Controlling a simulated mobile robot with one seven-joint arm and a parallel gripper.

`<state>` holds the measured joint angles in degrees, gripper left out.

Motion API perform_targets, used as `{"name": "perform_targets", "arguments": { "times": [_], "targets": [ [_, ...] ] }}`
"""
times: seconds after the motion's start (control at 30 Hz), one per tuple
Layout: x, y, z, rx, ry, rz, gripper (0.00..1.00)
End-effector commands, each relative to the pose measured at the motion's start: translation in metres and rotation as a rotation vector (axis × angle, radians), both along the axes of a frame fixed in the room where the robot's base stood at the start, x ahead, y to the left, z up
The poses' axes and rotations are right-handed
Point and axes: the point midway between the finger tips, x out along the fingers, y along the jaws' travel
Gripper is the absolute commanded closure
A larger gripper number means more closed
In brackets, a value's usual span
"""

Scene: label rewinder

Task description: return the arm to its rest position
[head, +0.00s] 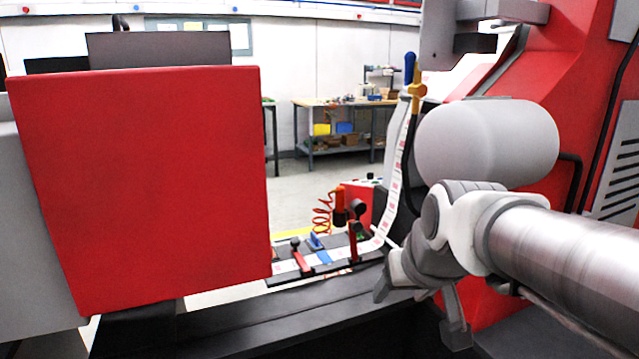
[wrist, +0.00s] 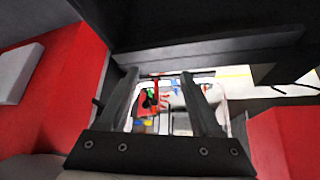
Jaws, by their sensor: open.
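My gripper (head: 420,308) is at the lower right of the head view, beside the right end of the dark machine bed, at the end of my grey and white arm. In the wrist view my gripper (wrist: 162,85) shows two dark fingers spread apart with nothing held between them. Beyond the fingers, farther off, red and green parts (wrist: 152,98) show small and blurred. In the head view part of my gripper is hidden behind its own wrist links.
A large red panel (head: 140,190) fills the left. A red machine body (head: 570,60) with a white roll (head: 487,140) stands at the right, close to my arm. A label strip (head: 397,190) runs down to a small splicing table (head: 320,260). A workbench (head: 330,125) stands behind.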

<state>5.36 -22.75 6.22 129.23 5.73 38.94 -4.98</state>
Motion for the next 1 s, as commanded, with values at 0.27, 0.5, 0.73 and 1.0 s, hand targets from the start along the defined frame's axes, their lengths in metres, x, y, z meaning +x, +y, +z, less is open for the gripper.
{"name": "perform_targets", "arguments": {
  "times": [0.27, 0.5, 0.73, 1.0],
  "targets": [
    [-0.098, -0.015, -0.021, -0.01, 0.077, -0.036, 0.34],
    [-0.131, -0.021, 0.0, -0.007, 0.114, -0.05, 0.34],
    [-0.13, -0.021, 0.054, -0.008, 0.113, -0.049, 0.34],
    [-0.13, -0.021, 0.127, -0.008, 0.112, -0.049, 0.34]
  ]
}}
